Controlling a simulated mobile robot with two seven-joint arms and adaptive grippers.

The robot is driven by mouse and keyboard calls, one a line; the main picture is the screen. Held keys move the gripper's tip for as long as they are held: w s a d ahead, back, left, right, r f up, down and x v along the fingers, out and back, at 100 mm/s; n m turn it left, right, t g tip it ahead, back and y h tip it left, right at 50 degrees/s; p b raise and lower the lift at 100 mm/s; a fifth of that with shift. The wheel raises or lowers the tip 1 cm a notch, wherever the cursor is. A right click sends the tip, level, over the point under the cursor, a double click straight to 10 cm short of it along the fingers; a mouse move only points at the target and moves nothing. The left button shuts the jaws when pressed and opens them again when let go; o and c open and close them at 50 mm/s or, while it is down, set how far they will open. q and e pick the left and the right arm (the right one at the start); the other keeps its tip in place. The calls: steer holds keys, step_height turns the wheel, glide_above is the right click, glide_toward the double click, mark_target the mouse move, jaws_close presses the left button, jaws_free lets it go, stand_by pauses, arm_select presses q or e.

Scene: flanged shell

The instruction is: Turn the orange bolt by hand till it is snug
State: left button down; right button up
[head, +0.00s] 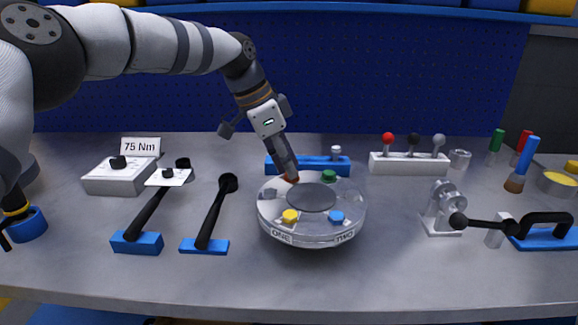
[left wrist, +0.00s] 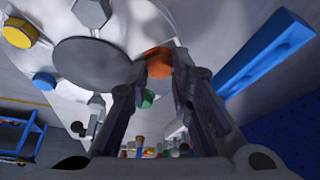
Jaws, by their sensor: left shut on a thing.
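The round, shiny flanged shell (head: 311,232) sits on the grey bench with a dark disc in its middle. Its rim carries a yellow bolt (head: 290,216), a blue bolt (head: 337,217) and a green bolt (head: 329,176). The orange bolt (head: 292,178) is at the back left of the rim, mostly covered by my left gripper (head: 290,174). In the left wrist view the orange bolt (left wrist: 158,60) sits between the fingertips of my left gripper (left wrist: 160,72), which is shut on it.
A blue holder (head: 308,165) stands close behind the shell. Black-handled tools (head: 210,212) in blue bases and a box marked 75 Nm (head: 122,178) are to the left. A metal fixture (head: 444,208) is to the right. The bench in front is clear.

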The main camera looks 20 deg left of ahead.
arm_select(q)
steer(key=m, duration=0.1)
steer(key=m+b, duration=0.1)
steer(key=shift+w+m+g+h, duration=0.2)
steer(key=shift+m+g+h, duration=0.1)
steer(key=shift+r+m+b, duration=0.1)
steer(key=shift+m+b, duration=0.25)
steer(key=shift+m, duration=0.15)
arm_select(e)
steer(key=shift+s+f+g, duration=0.4)
steer(key=shift+s+f, duration=0.65)
steer(key=shift+f, duration=0.05)
arm_select(q)
steer(key=shift+r+g, duration=0.15)
steer(key=shift+g, duration=0.15)
steer(key=c, duration=1.4)
jaws_free()
steer(key=shift+c, duration=0.2)
steer(key=v, duration=0.7)
steer(key=shift+a, duration=0.2)
steer(key=shift+r, duration=0.1)
